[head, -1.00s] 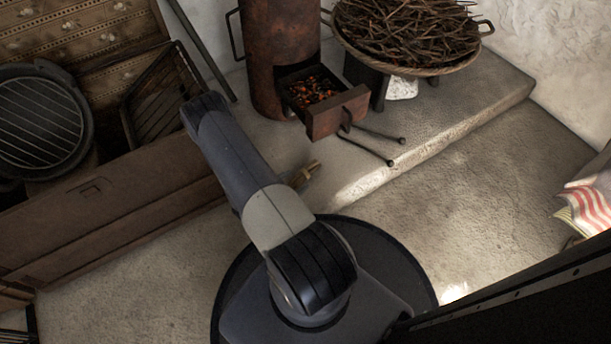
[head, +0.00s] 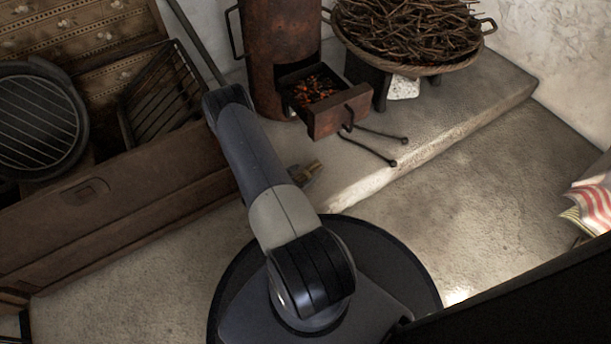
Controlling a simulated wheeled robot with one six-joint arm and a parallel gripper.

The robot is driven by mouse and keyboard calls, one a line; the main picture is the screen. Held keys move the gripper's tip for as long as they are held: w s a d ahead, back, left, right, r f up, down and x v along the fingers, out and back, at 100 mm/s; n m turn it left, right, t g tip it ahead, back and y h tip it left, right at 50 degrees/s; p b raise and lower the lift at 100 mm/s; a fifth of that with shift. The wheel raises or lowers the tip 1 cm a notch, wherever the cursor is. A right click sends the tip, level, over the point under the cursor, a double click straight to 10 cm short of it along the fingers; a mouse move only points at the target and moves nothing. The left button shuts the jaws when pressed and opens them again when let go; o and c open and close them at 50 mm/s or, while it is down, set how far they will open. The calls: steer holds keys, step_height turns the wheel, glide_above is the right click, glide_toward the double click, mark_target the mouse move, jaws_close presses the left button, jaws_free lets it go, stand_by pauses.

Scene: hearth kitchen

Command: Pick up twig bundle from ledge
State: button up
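A small tan twig bundle (head: 314,166) lies on the pale stone ledge (head: 352,182), just right of my arm and in front of the stove. Only its end shows. A small dark grey part, seemingly the tip of my gripper (head: 303,176), shows right against or over its near left side. Most of my gripper is hidden behind my arm. I cannot tell whether it is open, shut or touching the bundle.
A rusty stove (head: 279,50) with an open ember drawer (head: 330,115) stands behind the bundle. Two thin dark rods (head: 372,150) lie on the ledge. A wide basket (head: 432,68) heaped with twigs stands behind right. A brown wooden chest (head: 110,205) fills the left.

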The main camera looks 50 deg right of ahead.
steer(key=c, duration=0.9)
steer(key=shift+r, duration=0.15)
